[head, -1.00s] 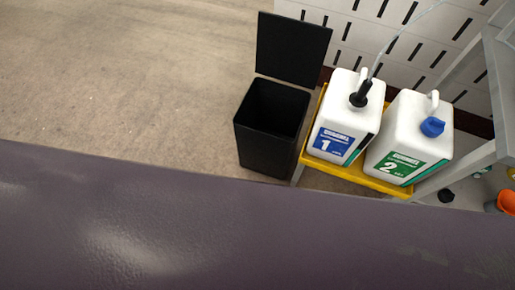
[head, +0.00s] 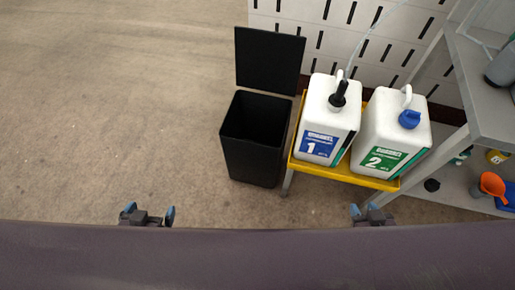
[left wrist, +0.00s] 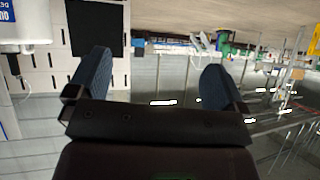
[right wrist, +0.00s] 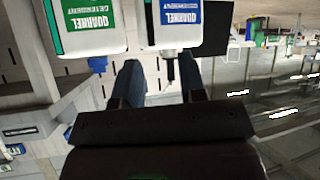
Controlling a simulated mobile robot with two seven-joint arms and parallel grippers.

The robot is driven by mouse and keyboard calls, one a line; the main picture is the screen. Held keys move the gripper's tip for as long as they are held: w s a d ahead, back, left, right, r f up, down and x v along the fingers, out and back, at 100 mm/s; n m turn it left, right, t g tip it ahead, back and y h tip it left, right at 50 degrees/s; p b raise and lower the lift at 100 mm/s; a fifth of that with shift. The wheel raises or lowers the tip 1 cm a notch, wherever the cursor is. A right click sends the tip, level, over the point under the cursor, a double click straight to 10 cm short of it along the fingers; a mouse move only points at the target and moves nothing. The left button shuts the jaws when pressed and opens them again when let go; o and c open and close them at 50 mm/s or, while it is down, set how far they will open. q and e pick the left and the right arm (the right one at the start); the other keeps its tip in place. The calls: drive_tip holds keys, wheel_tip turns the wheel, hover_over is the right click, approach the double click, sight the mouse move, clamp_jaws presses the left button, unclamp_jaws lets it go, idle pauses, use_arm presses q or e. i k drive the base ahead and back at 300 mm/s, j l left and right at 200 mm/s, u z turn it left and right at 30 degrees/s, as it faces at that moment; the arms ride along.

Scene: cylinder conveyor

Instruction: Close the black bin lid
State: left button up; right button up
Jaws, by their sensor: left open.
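The black bin (head: 250,150) stands on the floor left of the yellow stand. Its lid (head: 270,60) is raised upright at the back, and the bin's inside shows. The lid also shows in the left wrist view (left wrist: 97,30) and partly behind a jug in the right wrist view (right wrist: 208,32). My left gripper (head: 148,214) is open and empty, in front and left of the bin, apart from it. My right gripper (head: 370,213) is open and empty, in front of the stand and right of the bin. Both also show in their wrist views (left wrist: 155,82) (right wrist: 162,82).
Two white jugs, number 1 (head: 328,120) and number 2 (head: 390,138), stand on the yellow stand (head: 345,172) right beside the bin. A grey shelf (head: 490,110) is at the right. The floor (head: 110,110) left of the bin is clear.

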sight(266, 60)
drive_tip(key=i+j+z, duration=0.1)
drive_tip(key=j, duration=0.25)
drive_tip(key=i+j+z, duration=0.1)
drive_tip(key=j, duration=0.3)
drive_tip(key=i+j+z, duration=0.1)
drive_tip(key=i+j, duration=0.15)
drive_tip(key=j, duration=0.15)
